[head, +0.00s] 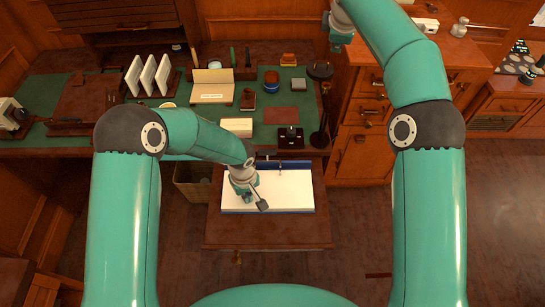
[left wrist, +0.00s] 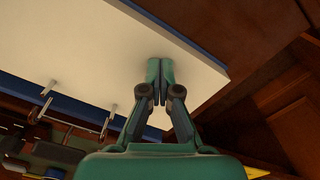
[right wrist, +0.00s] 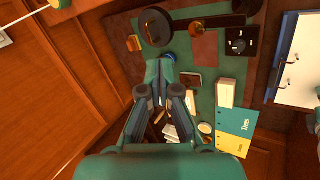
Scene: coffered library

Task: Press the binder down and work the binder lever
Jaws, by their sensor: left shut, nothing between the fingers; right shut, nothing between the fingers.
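The binder (head: 290,197) lies open on a small brown table, white pages up, with a blue edge along its far side. Metal ring fittings (head: 281,169) stand at that far edge; in the left wrist view they are thin bent rods (left wrist: 110,117). I cannot tell which part is the lever. The binder also shows at the right of the right wrist view (right wrist: 305,65). My left gripper (head: 247,197) is shut and empty, over the page's left part; whether it touches is unclear. My right gripper (head: 339,42) is shut and empty, high near the desk's right side (right wrist: 165,72).
The green-topped desk (head: 210,112) behind the binder holds card racks, boxes and a black stand (head: 320,72). A wooden cabinet (head: 365,140) stands to the right. A bin (head: 192,182) stands left of the small table. The floor at right is clear.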

